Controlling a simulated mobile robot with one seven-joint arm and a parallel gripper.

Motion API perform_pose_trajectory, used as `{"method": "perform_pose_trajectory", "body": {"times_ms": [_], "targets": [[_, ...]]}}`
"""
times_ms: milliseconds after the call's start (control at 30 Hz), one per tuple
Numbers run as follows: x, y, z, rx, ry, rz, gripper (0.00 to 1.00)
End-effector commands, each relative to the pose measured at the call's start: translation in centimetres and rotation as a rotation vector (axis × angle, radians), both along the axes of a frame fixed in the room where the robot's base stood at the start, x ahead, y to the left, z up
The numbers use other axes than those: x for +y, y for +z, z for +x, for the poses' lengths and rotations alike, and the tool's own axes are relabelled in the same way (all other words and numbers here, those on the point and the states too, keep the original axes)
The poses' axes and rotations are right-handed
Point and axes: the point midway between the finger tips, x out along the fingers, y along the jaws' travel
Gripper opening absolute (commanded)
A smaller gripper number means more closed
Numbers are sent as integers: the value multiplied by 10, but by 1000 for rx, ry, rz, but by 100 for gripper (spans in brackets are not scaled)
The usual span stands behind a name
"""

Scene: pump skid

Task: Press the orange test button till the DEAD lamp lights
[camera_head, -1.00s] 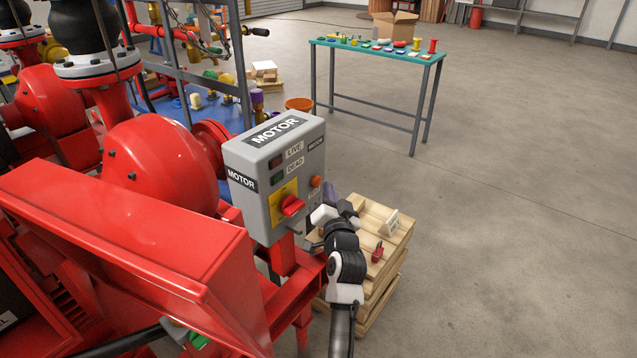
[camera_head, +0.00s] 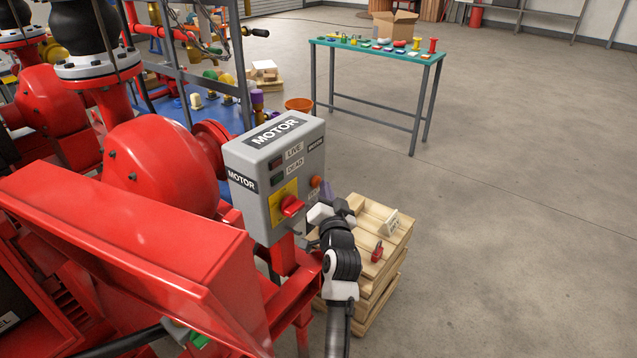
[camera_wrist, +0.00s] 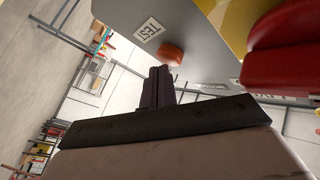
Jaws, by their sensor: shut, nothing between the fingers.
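The orange test button (camera_head: 315,182) is on the right part of the grey MOTOR box front (camera_head: 262,212). In the wrist view the orange button (camera_wrist: 171,54) sits beside a TEST label (camera_wrist: 148,29). My gripper (camera_head: 326,190) is just in front of the box's lower right, close below the button. In the wrist view my gripper's shut fingers (camera_wrist: 158,84) are empty and point toward the button; whether they touch it I cannot tell. The DEAD lamp (camera_head: 277,179) looks dark green and unlit. The LIVE lamp (camera_head: 276,162) is dark red.
A red rotary handle (camera_head: 291,206) on a yellow plate juts out left of the button. Wooden pallets (camera_head: 372,285) with a red padlock (camera_head: 377,251) and a small tag stand behind my arm. A green-topped table (camera_head: 380,50) is further back. Open floor lies to the right.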

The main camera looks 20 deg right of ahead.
Motion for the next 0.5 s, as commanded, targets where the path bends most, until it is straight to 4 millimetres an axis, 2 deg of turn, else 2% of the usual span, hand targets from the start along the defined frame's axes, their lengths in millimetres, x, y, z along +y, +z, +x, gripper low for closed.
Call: {"method": "perform_pose_trajectory", "body": {"times_ms": [500], "targets": [[9, 2, 7, -2, 9, -3, 0]]}}
